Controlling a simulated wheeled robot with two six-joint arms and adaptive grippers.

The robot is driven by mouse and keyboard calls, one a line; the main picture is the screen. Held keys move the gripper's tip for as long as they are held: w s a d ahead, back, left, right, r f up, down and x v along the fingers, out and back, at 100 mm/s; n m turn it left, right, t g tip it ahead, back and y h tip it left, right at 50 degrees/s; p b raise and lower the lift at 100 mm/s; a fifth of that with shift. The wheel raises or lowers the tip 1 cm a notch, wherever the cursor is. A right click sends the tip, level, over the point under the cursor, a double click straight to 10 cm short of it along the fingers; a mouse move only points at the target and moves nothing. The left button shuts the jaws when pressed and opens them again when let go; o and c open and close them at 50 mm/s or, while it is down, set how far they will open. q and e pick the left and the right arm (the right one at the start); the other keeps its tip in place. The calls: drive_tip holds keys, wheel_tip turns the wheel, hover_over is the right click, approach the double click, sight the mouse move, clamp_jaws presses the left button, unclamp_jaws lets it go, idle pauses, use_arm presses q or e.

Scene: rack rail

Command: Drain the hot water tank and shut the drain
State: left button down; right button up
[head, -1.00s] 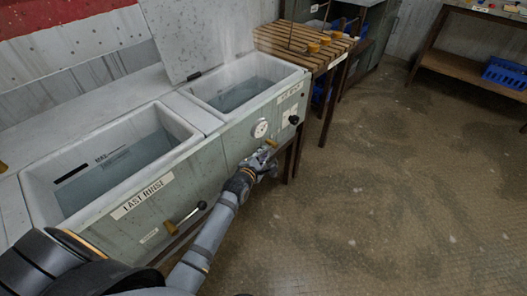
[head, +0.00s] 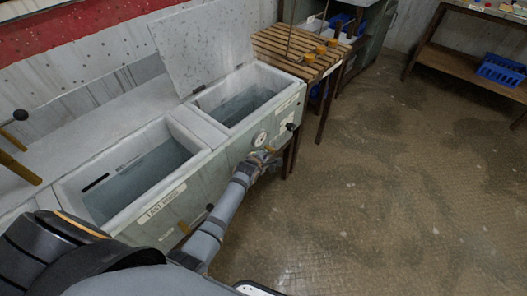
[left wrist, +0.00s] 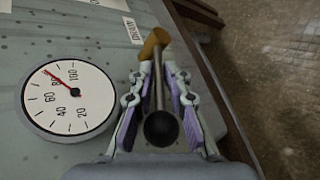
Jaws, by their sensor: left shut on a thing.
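The hot water tank (head: 283,94) is the right-hand basin, with its lid (head: 200,48) raised, water (head: 243,105) inside and faint steam above. Its round dial (head: 259,139) is on the front panel; in the left wrist view the dial (left wrist: 68,98) has its red needle near 80. The drain lever (left wrist: 159,90) is a thin rod with a black ball knob and a brass valve end, beside a label. My left gripper (head: 266,160) is at this lever, low on the front; in the left wrist view its fingers (left wrist: 159,100) are closed around the rod. My right gripper is out of view.
The Fast Rinse tank (head: 140,170) on the left holds water and has its own lever (head: 195,218), partly behind my arm. A slatted wooden table (head: 300,50) stands beyond the tanks. A shelf with a blue crate (head: 500,70) is far right. The floor (head: 390,180) is clear.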

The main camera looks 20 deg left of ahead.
use_arm(q)
drive_tip(key=shift+w+r+g+p, duration=0.3)
drive_tip(key=shift+r+g+p, duration=0.5)
drive_tip(key=shift+p, duration=0.5)
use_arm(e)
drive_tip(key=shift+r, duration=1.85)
use_arm(q)
drive_tip(key=shift+f+y, duration=0.1)
drive_tip(key=shift+y, duration=0.2)
drive_tip(key=shift+w+a, duration=0.1)
drive_tip(key=c, duration=1.4)
unclamp_jaws()
drive_tip(key=shift+s, duration=0.2)
